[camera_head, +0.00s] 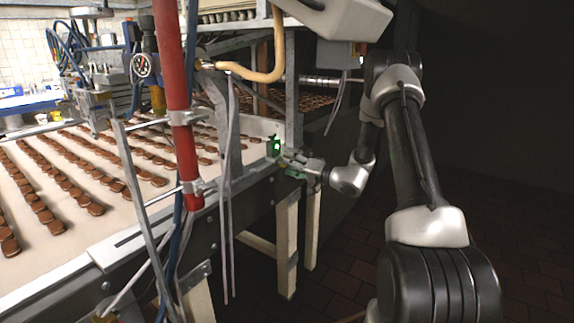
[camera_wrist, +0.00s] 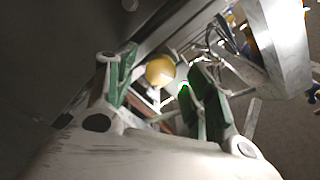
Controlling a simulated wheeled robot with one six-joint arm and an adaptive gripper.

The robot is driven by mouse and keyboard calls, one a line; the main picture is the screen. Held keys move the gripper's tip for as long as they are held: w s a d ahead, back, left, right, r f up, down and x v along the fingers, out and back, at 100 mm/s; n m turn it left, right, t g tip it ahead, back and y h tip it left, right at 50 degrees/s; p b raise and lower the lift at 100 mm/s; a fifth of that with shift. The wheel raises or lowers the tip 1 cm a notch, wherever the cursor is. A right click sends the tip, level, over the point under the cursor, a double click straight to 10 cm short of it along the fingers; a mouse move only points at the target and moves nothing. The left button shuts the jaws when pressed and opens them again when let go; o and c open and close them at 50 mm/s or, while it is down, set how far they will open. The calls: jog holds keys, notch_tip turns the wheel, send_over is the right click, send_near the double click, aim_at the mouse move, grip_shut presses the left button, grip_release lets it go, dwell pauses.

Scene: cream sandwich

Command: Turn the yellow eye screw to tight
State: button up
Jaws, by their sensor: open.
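A round yellow part (camera_wrist: 160,70), which looks like the yellow eye screw seen close to end-on, shows in the wrist view between my two green-padded fingers. My gripper (camera_head: 285,160) is open, with one finger on each side of the yellow part. Gaps show between the part and both pads, and I cannot tell how deep it lies between them. In the head view my gripper is at the side of the conveyor frame, and the yellow part cannot be made out there. Its thread is hidden.
A conveyor (camera_head: 110,248) carries rows of brown biscuits on the left. A red post (camera_head: 172,80) with clamps and hanging cables stands in front of it. A grey upright (camera_head: 291,90) rises close to my gripper. The dark floor on the right is open.

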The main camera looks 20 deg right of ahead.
jog(key=shift+x, duration=0.8)
jog(key=c, duration=1)
jog(key=shift+c, duration=0.2)
jog(key=shift+m, duration=0.3)
jog(key=m, duration=2.1)
jog(key=shift+f+m, duration=0.1)
jog(key=shift+m, duration=0.2)
